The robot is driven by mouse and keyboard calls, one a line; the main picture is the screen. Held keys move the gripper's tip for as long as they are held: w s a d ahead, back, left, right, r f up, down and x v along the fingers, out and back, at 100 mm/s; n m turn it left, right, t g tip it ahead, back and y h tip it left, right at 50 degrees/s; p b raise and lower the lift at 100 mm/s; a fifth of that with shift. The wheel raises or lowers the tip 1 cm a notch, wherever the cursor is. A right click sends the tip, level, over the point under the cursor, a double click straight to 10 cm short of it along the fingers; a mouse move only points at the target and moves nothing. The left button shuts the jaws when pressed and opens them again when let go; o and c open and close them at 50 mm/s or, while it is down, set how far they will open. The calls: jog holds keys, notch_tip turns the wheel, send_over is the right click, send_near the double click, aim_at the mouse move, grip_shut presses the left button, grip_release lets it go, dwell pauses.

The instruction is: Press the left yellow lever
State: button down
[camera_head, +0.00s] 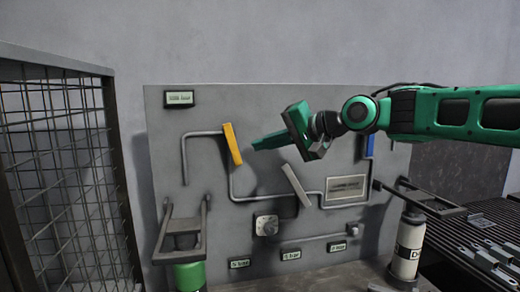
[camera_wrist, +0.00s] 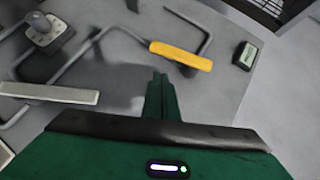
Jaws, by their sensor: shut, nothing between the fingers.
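The left yellow lever (camera_head: 232,144) is mounted on a grey pipe on the upright grey panel (camera_head: 300,110). It stands steeply, its upper end tilted a little left. It also shows in the wrist view (camera_wrist: 181,56), just beyond and slightly right of the fingertips. My gripper (camera_head: 256,144) is shut and empty, its fingers pointing left at the lever from its right side. In the wrist view the closed fingers (camera_wrist: 160,82) appear apart from the lever, though the exact gap cannot be told.
A pale lever (camera_head: 296,186) and a blue lever (camera_head: 370,145) sit further right. A grey dial (camera_head: 266,225) is below. A wire-mesh cage (camera_head: 60,160) stands at left. A green cylinder (camera_head: 190,276) and a white cylinder (camera_head: 407,248) stand in front of the panel.

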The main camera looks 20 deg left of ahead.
jog(key=d+r, duration=0.2)
jog(key=d, duration=0.8)
jog(key=shift+s+d, duration=0.35)
jog(key=shift+d, duration=0.05)
